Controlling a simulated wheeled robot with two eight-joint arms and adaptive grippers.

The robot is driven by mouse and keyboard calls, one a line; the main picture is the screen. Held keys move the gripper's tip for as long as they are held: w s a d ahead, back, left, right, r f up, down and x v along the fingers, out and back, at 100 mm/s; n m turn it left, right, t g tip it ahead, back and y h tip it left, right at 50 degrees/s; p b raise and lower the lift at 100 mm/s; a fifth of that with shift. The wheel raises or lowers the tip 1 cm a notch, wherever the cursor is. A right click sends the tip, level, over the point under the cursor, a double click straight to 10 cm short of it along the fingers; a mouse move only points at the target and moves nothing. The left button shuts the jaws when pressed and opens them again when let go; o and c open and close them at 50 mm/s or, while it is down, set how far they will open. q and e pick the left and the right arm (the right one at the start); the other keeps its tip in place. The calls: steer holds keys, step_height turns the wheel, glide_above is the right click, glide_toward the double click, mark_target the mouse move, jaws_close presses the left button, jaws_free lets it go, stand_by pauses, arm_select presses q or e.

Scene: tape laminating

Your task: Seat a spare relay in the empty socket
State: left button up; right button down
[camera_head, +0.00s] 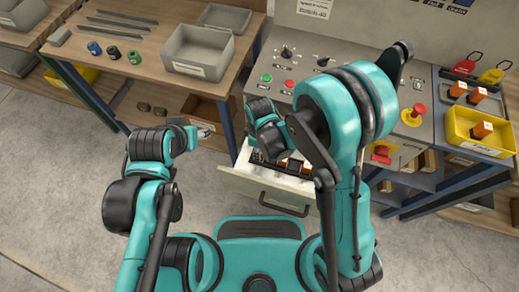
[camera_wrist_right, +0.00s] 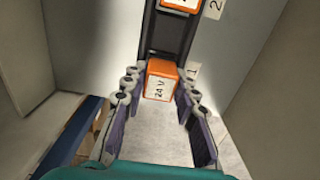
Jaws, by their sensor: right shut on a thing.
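An orange relay (camera_wrist_right: 160,82) marked 24 V sits between the fingers of my right gripper (camera_wrist_right: 159,90), which is shut on it. In the right wrist view a dark socket strip (camera_wrist_right: 170,35) lies just beyond the relay. Another orange relay (camera_wrist_right: 181,4) is on the strip at the top edge. In the head view my right wrist is above the open drawer (camera_head: 262,188), and its fingers are hidden. My left gripper (camera_head: 186,132) is raised left of the drawer; its fingers are too unclear to tell. Spare relays (camera_head: 482,130) stand in the yellow bin (camera_head: 462,136).
Two more relays (camera_head: 457,89) stand behind the bin. A control panel (camera_head: 300,65) with knobs and buttons rises behind the drawer. A grey tray (camera_head: 196,52) and several coloured spools (camera_head: 113,52) are on the left bench.

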steer(key=shift+f, duration=0.2)
steer(key=shift+f+b, duration=0.15)
steer(key=shift+b, duration=0.3)
steer(key=c, duration=0.6)
jaws_free()
steer(key=shift+r+p, duration=2.55)
steer(key=shift+r, duration=1.05)
